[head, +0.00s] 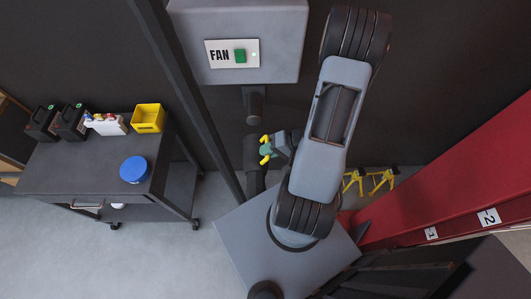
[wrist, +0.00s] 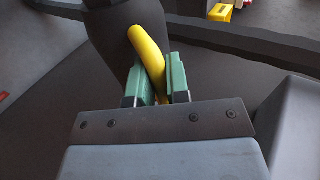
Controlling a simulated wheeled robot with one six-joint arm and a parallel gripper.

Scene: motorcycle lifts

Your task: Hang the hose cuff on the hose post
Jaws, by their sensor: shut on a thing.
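The hose cuff (head: 253,152) is a dark, wide tube with a yellow handle (head: 265,149), left of my arm in the head view. My gripper (head: 274,149) has green fingers and is shut on that handle. In the wrist view the fingers (wrist: 159,84) grip the curved yellow handle (wrist: 150,52) from both sides, and the dark cuff (wrist: 108,28) lies just beyond. A short dark round stub (head: 255,107) hangs under the fan box, above the cuff and apart from it. I cannot tell whether this is the hose post.
The grey fan box (head: 285,55) has a green button. A dark upright bar (head: 188,90) runs left of the cuff. A dark cart (head: 85,173) at left carries a yellow bin (head: 148,118) and a blue round item (head: 134,169). A red lift (head: 450,185) stands at right, near yellow stands (head: 380,180).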

